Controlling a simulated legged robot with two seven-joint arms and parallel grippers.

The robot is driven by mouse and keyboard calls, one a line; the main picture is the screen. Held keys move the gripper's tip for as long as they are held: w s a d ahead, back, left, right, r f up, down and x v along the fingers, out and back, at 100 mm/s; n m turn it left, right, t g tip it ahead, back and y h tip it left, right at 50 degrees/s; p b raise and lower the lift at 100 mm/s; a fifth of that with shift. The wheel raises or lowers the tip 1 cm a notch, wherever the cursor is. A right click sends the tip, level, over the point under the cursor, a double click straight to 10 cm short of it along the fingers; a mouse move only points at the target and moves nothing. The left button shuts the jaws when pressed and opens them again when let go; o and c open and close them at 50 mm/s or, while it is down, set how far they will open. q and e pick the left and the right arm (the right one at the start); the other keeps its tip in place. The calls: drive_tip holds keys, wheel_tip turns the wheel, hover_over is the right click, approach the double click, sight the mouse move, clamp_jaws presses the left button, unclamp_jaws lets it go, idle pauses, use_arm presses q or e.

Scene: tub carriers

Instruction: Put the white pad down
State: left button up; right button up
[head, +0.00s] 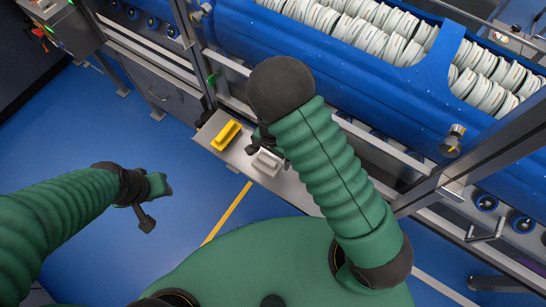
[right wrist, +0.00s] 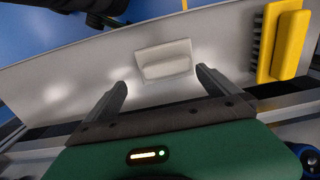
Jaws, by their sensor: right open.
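The white pad (head: 266,163) lies on a light metal shelf (head: 285,184) below the blue machine. It also shows in the right wrist view (right wrist: 165,61), flat on the shelf with a raised block along its middle. My right gripper (right wrist: 161,77) is open, its two fingers apart, with the pad just beyond the fingertips and not held. In the head view my right forearm and wrist partly cover this gripper. My left gripper (head: 156,203) hangs over the blue floor at the left, away from the shelf; its jaw opening is unclear.
A yellow brush (head: 225,135) with dark bristles lies on the same shelf, left of the pad in the head view. The blue machine (head: 400,85) with rows of white pieces stands behind. Metal posts and rails flank the shelf. The blue floor at the left is clear.

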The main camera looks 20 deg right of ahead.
sight(269, 160)
wheel_tip(269, 160, up, 9)
drive_tip(key=a, duration=0.1)
use_arm(q)
drive_tip(key=shift+s+a+r+p, duration=0.15)
drive_tip(key=shift+a+r+p, duration=0.2)
drive_tip(key=shift+r+p, duration=0.15)
use_arm(e)
drive_tip(key=s+d+r+n+t, duration=0.2)
drive_tip(key=s+d+r+n, duration=0.5)
drive_tip(key=s+r+n, duration=0.2)
drive_tip(key=shift+r+n+t, duration=0.3)
drive_tip(key=shift+r+n, duration=0.4)
drive_tip(key=shift+r, duration=0.15)
use_arm(q)
drive_tip(key=shift+a, duration=0.1)
use_arm(e)
drive_tip(key=shift+s+a, duration=0.1)
